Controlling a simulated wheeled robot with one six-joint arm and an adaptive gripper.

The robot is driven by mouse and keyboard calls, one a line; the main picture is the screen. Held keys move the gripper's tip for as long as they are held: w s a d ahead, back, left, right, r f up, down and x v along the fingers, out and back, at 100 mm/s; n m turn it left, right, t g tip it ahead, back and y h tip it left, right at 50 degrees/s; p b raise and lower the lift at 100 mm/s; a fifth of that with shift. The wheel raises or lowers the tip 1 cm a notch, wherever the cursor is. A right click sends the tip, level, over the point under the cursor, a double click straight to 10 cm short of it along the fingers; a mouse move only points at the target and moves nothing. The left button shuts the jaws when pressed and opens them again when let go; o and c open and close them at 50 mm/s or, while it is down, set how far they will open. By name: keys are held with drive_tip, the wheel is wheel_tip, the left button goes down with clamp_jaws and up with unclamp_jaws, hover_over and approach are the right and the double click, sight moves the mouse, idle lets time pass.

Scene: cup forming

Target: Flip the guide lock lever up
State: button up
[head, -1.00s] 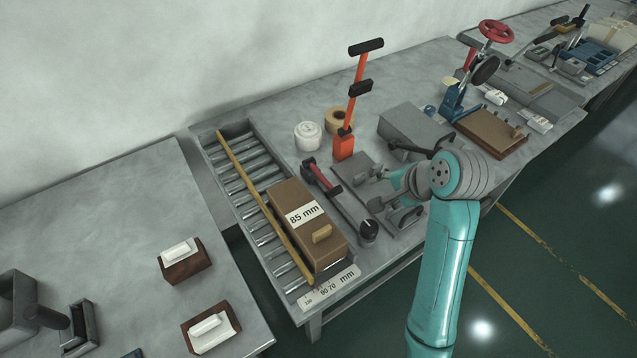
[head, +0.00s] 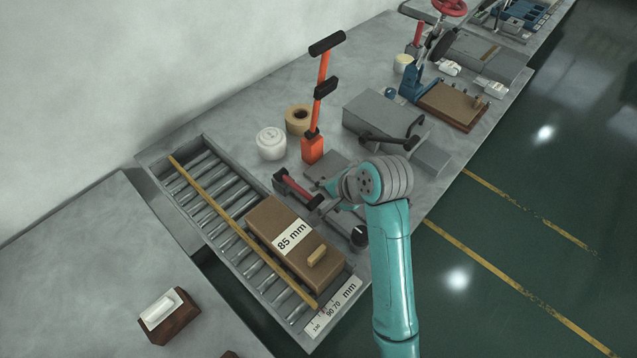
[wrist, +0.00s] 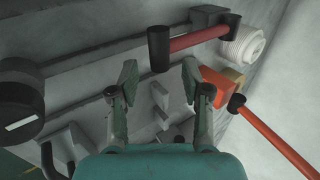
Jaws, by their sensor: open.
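The guide lock lever appears to be the red bar with a black grip (head: 299,187), lying low beside the roller bed, its grey block at the far end. In the wrist view the lever (wrist: 197,40) runs from the block at upper right to its upright black cylindrical grip. My gripper (wrist: 160,78) is open and empty. The grip stands just beyond the gap between the fingertips, apparently not between them. In the head view my wrist hides most of the fingers, which are just right of the lever.
A brown box marked 85 mm (head: 292,240) sits on the rollers beside a yellow rail (head: 240,232). An orange upright tool (head: 313,147), a white roll (head: 271,143) and a tan roll (head: 299,119) stand behind the lever. A black knob (head: 359,236) is near the front edge.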

drive_tip(key=shift+w+a+f, duration=0.2)
drive_tip(key=shift+f, duration=0.25)
clamp_jaws()
